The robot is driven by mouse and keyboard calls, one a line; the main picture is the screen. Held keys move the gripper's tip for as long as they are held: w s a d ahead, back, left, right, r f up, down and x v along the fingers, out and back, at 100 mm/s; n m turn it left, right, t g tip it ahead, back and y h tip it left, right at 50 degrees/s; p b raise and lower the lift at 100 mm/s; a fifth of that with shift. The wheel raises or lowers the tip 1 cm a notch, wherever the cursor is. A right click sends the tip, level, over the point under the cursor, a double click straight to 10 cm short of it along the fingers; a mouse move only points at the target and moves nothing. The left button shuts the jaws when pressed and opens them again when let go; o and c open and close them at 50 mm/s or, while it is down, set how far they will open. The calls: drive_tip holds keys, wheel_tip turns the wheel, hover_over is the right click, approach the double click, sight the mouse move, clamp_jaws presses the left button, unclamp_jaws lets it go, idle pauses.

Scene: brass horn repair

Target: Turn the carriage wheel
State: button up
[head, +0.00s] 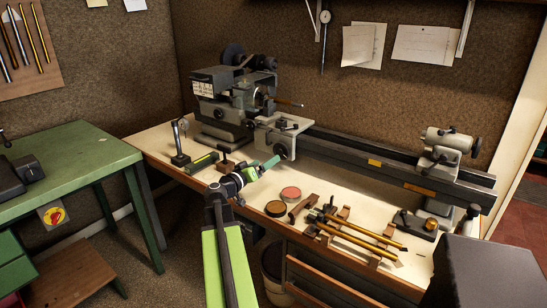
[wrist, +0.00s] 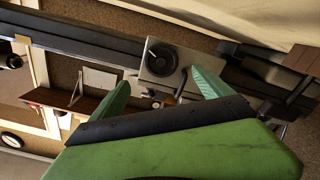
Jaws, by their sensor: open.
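The carriage wheel (head: 284,150) is a dark round handwheel on the front of the lathe's grey carriage (head: 281,127). In the wrist view, a black round wheel (wrist: 160,58) sits on a grey plate, with a dark lever-like handle (wrist: 181,86) at its lower right. My gripper (head: 275,161) has green fingers and is just left of and below the wheel in the head view. The wrist view shows my gripper (wrist: 160,77) open and empty, fingers apart, with the wheel beyond and between the tips. I cannot tell whether a finger touches it.
Round tins (head: 290,194), brass tubes on a wooden rack (head: 365,242) and small tools lie on the bench front. A dial stand (head: 180,145) stands left of my gripper. The lathe bed (head: 370,165) runs right to the tailstock (head: 445,150). A green table (head: 75,160) is at left.

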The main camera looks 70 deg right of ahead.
drive_tip(key=v, duration=0.8)
drive_tip(key=w+a+f+n+t+y, duration=0.1)
drive_tip(key=w+a+f+n+t, duration=0.15)
drive_tip(key=w+a, duration=0.65)
drive_tip(key=w+a+f+n+t, duration=0.1)
drive_tip(key=w+a+t, duration=0.3)
drive_tip(key=w+a, duration=0.5)
drive_tip(key=w+a+f+n+t+y, duration=0.1)
drive_tip(key=w+a+f+y, duration=0.2)
drive_tip(key=w+a+f, duration=0.35)
drive_tip(key=w+a+f+n+t+y, duration=0.1)
drive_tip(key=w+a+f+n+y, duration=0.15)
drive_tip(key=a, duration=0.75)
drive_tip(key=s+a+f+n+g+y, duration=0.1)
drive_tip(key=s+a+f+n+y, duration=0.2)
drive_tip(key=a, duration=0.6)
drive_tip(key=a+f+n+g+y, duration=0.2)
drive_tip(key=a+f+y, duration=0.25)
drive_tip(key=a, duration=0.55)
drive_tip(key=s+a+f+n+g+y, duration=0.1)
drive_tip(key=s+a+f+n+y, duration=0.2)
drive_tip(key=a, duration=0.6)
wheel_tip(320, 180, up, 13)
drive_tip(key=w+p, duration=0.1)
drive_tip(key=p, duration=1.3)
